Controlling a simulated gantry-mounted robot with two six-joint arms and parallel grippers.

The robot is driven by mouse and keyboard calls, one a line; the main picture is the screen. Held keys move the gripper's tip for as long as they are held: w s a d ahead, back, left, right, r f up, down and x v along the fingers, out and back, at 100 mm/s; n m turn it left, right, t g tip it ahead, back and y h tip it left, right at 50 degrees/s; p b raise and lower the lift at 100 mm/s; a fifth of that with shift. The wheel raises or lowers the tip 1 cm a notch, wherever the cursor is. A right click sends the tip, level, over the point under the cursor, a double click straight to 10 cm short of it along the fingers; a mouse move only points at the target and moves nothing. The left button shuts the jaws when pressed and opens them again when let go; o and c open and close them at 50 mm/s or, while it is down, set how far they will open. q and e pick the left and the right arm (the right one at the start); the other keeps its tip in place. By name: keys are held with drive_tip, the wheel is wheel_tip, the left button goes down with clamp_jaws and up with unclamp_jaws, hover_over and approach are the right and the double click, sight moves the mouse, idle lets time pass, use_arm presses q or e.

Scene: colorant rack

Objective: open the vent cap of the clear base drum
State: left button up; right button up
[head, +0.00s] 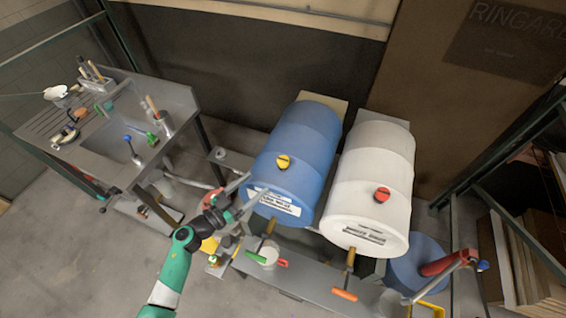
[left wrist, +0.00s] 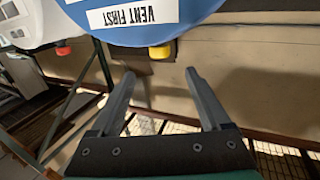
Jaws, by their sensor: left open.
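The blue drum (head: 304,135) lies on its side with a yellow vent cap (head: 283,161) on its upper side. The white drum (head: 372,155) lies beside it with a red cap (head: 382,194). The drum labels are too small to read surely in the head view; the blue one reads "VENT FIRST" in the left wrist view. My left gripper (head: 257,184) is open and empty by the blue drum's front left edge, short of the yellow cap. In the left wrist view the yellow cap (left wrist: 161,51) appears just beyond the open fingers (left wrist: 160,76). My right gripper is not visible.
Spigots with wooden handles hang at the drum fronts above a grey bench (head: 318,288). A blue round container (head: 418,275) and a red-handled device (head: 440,265) are at the lower right.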

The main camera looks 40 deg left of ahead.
sight(279, 164)
use_arm(q)
drive_tip(key=w+b, duration=0.3)
drive_tip(key=w, duration=0.8)
drive_tip(key=shift+w+d+b, duration=0.1)
drive_tip(key=shift+b, duration=0.2)
drive_tip(key=shift+w+r, duration=0.15)
drive_tip(key=shift+w, duration=0.2)
clamp_jaws()
